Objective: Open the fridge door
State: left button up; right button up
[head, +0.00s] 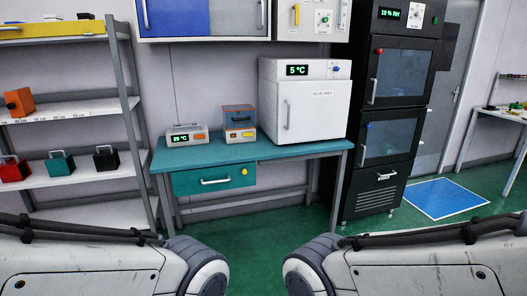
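The fridge (265,85) is most likely the white box with a green "5 °C" display, on the right part of the teal workbench. Its white door (320,115) faces me and looks shut. A light vertical handle (287,115) is on the door's left side, and a small label is near the top. My two arms come in at the bottom left and bottom right, well in front of the bench. Neither gripper shows.
The teal bench (270,149) also holds two small devices, and it has a drawer (215,179). A tall black cabinet (382,155) with two glass doors stands to the right. Shelves (85,178) with boxes stand at left. Green floor before the bench is clear.

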aim_at(308, 111)
jog(key=i, duration=2.05)
jog(key=z, duration=1.5)
jog(key=i, duration=0.7)
jog(key=u, duration=1.4)
